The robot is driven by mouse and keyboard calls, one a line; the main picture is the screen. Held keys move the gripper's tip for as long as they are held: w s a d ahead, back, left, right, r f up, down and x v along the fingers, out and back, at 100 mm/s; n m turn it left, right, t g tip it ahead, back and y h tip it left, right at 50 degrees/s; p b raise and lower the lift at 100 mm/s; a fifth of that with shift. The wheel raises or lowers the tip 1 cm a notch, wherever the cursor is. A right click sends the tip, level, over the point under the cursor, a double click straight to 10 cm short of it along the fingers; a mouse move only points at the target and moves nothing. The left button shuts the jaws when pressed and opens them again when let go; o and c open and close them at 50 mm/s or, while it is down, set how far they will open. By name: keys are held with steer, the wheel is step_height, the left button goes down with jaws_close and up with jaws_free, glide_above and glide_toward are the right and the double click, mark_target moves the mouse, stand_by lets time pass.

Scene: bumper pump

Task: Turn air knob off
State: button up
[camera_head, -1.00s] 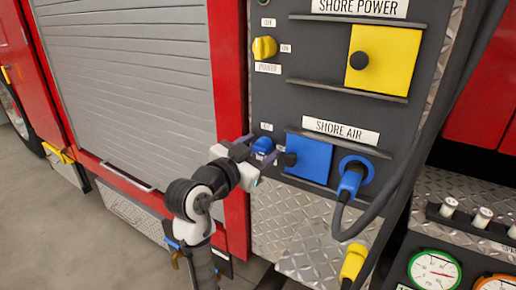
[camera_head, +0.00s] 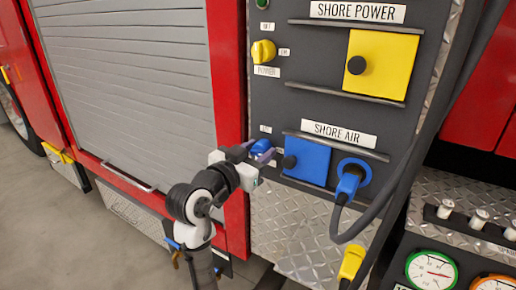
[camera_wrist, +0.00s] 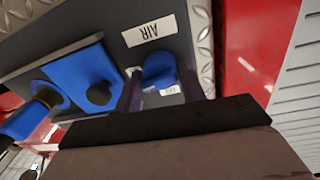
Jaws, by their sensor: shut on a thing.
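The blue air knob (camera_head: 261,146) sits on the dark panel, left of the blue SHORE AIR cover. It also shows in the wrist view (camera_wrist: 158,69), beside the AIR label (camera_wrist: 149,31). My gripper (camera_head: 262,152) is at the knob, and its purple-grey fingers lie on either side of it. In the wrist view my gripper (camera_wrist: 158,85) is shut on the knob. The fingers hide part of the knob's sides and some of the small position labels.
The blue square cover (camera_head: 308,160) with a black knob is close to the right of my gripper. A blue plug (camera_head: 349,183) with a dark hose is farther right. The yellow power knob (camera_head: 263,50) and yellow cover (camera_head: 382,64) are above. A red post stands to the left.

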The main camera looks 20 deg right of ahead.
steer(key=n+p, duration=0.1)
steer(key=n, duration=0.1)
steer(key=n+p, duration=0.2)
steer(key=shift+w+a+r+n+t, duration=0.2)
steer(key=shift+n+t, duration=0.1)
steer(key=shift+n, duration=0.1)
steer(key=n+p, duration=0.3)
steer(key=n, duration=0.1)
steer(key=shift+f+n+p, duration=0.1)
steer(key=shift+n+p, duration=0.2)
steer(key=shift+n, duration=0.1)
steer(key=n+p, duration=0.4)
steer(key=n, duration=0.1)
steer(key=shift+f+t, duration=0.2)
steer(key=shift+t, duration=0.1)
steer(key=shift+f+n+p, duration=0.15)
steer(key=shift+n+p, duration=0.75)
steer(key=shift+f, duration=0.2)
steer(key=o, duration=0.9)
steer(key=shift+a, duration=0.1)
steer(key=shift+r, duration=0.15)
